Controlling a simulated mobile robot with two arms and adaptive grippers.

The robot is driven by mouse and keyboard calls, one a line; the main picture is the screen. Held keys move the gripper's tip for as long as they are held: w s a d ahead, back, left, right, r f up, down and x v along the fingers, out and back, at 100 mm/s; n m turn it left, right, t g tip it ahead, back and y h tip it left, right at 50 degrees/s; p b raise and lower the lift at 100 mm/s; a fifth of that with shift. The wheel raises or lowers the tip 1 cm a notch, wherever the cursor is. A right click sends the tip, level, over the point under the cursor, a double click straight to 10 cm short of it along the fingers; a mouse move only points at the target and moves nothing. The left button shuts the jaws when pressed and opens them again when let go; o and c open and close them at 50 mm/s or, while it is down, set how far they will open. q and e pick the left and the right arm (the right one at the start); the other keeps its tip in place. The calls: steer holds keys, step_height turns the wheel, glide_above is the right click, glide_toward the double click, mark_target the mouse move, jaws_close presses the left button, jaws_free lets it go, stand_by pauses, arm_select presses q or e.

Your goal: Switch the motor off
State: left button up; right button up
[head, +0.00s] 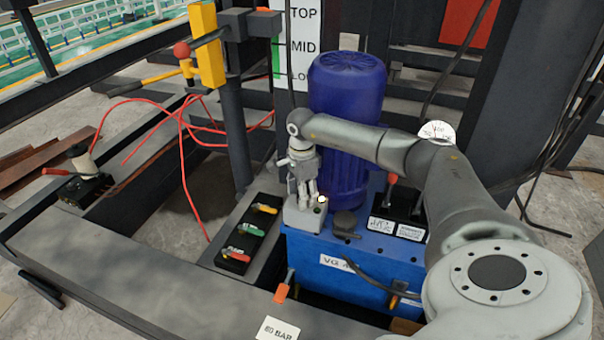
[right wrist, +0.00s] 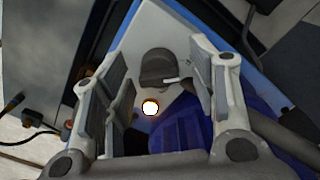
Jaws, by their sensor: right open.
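The blue motor (head: 345,95) stands upright on a blue tank (head: 350,262) in the head view. A small grey box (head: 300,218) sits at the tank's left end, with a glowing whitish button (head: 321,199) and a small green spot beside it. My right gripper (head: 308,195) points down, right over this box. In the right wrist view my right gripper (right wrist: 160,85) is open, its fingers apart with nothing gripped. The glowing button (right wrist: 150,107) shows between them. I cannot tell whether a fingertip touches the box. My left gripper is not in view.
A dark cap (head: 345,222) sits on the tank near the box. Left of it are coloured levers (head: 250,232) on a black panel. An orange-handled valve (head: 284,287) stands in front. A post with a yellow block (head: 207,45) and red cables rise at the left.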

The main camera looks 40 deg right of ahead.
step_height(320, 180, up, 12)
stand_by(0.6)
stand_by(0.5)
